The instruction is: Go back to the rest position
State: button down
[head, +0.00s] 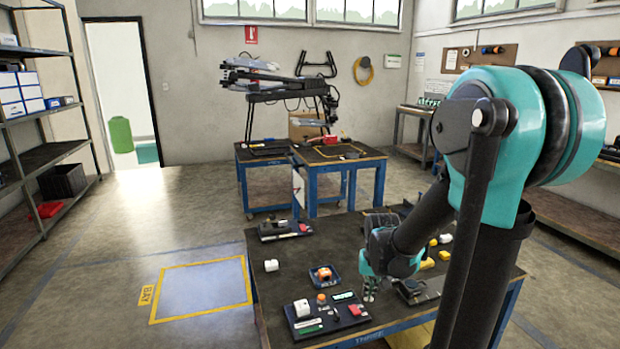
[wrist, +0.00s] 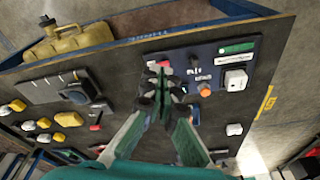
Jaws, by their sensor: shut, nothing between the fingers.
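My gripper (head: 370,297) is shut and empty. It points down over the front part of the dark worktable (head: 342,236), just right of a dark panel (head: 334,327) with a white block and red and green parts. In the wrist view the closed fingertips (wrist: 165,88) meet near the middle of the picture. They appear beside the panel (wrist: 213,50), and nothing is held between them. My arm reaches in from the right of the head view and hides part of the table. The exact height of the fingertips above the table is hard to tell.
A blue tray with an orange part (head: 323,274), a white block (head: 271,265) and a dark device (head: 419,290) stand near my gripper. A yellow canister (wrist: 72,45) sits beyond the table edge. A yellow-framed floor bay (head: 203,287) lies empty at left.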

jog(key=s+d+n+t, duration=0.1)
jog(key=s+t, duration=0.1)
jog(key=s, duration=1)
jog(key=shift+d, duration=0.35)
